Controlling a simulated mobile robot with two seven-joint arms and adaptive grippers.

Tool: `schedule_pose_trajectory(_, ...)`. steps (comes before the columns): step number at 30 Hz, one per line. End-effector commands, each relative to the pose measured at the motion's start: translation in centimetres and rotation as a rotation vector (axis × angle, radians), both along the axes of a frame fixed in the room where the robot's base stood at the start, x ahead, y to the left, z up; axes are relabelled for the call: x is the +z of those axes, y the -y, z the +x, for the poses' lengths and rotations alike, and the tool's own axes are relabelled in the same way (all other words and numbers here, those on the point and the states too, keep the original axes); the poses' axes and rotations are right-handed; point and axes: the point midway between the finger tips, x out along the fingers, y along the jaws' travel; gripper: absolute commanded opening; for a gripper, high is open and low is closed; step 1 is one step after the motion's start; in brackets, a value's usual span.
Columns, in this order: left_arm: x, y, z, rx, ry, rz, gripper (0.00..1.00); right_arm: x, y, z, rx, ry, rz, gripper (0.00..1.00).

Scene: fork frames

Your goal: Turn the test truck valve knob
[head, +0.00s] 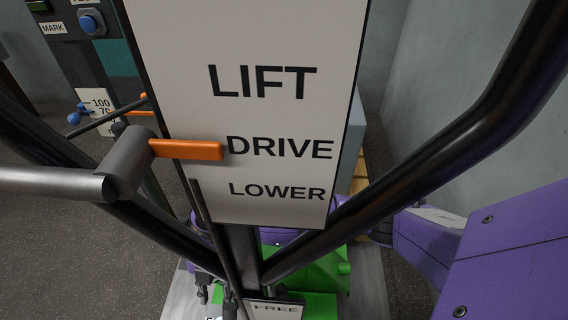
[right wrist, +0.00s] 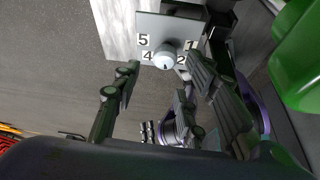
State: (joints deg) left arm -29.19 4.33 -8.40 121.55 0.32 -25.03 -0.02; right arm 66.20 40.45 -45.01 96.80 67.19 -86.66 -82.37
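The valve knob (right wrist: 166,60) is a small pale round knob in the right wrist view. It sits on a grey plate (right wrist: 165,27) with the numbers 5, 4, 1 and 2 around it. My right gripper (right wrist: 160,78) is open, with one finger left of the knob and the other right of it. I see no contact with the knob. In the head view, my right gripper (head: 216,294) shows only in part, low behind the dark shafts. I cannot make out the knob there. I cannot clearly identify my left gripper; a dark jointed part with purple shows low in the right wrist view.
A white LIFT/DRIVE/LOWER sign (head: 265,120) with an orange pointer (head: 186,149) and a grey handle (head: 125,165) blocks the middle of the head view. Dark bars (head: 440,150) flank it. A green body (head: 312,270) lies below. A control panel (head: 100,65) stands at the left.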

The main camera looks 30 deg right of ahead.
Motion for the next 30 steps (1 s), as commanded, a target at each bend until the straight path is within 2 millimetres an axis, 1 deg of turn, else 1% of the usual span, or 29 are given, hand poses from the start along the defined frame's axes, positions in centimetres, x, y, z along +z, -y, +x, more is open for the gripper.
schedule_pose_trajectory(2,-0.3,-0.1,-0.4,-0.001,-0.008,0.002,0.37,0.0,0.0,-0.1,0.02,-0.007,-0.007,0.39)
schedule_pose_trajectory(5,-0.6,-0.3,-0.7,-0.001,-0.016,0.005,0.37,-0.9,-0.2,-0.4,0.022,-0.009,-0.006,0.39)
schedule_pose_trajectory(13,-1.7,-0.4,-0.9,-0.007,-0.024,0.008,0.37,-4.8,-1.3,-1.6,0.018,-0.007,-0.005,0.39)
schedule_pose_trajectory(15,-1.9,-0.4,-0.6,-0.01,-0.021,0.008,0.37,-5.8,-1.5,-1.8,0.016,-0.007,-0.005,0.39)
schedule_pose_trajectory(18,-2.0,-0.4,0.0,-0.014,-0.011,0.008,0.37,-6.7,-1.8,-2.1,0.017,-0.005,-0.006,0.39)
schedule_pose_trajectory(22,-1.7,-0.3,0.8,-0.02,0.005,0.007,0.37,-6.9,-1.9,-2.1,0.017,-0.003,-0.005,0.39)
schedule_pose_trajectory(26,-1.6,-0.3,1.0,-0.021,0.008,0.007,0.37,-6.8,-1.9,-2.1,0.016,-0.003,-0.005,0.39)
schedule_pose_trajectory(29,-1.7,-0.3,0.8,-0.02,0.004,0.007,0.37,-6.8,-1.9,-2.1,0.016,-0.003,-0.005,0.29)
schedule_pose_trajectory(30,-1.7,-0.3,0.6,-0.02,0.002,0.007,0.37,-6.8,-1.9,-2.1,0.016,-0.001,-0.005,0.23)
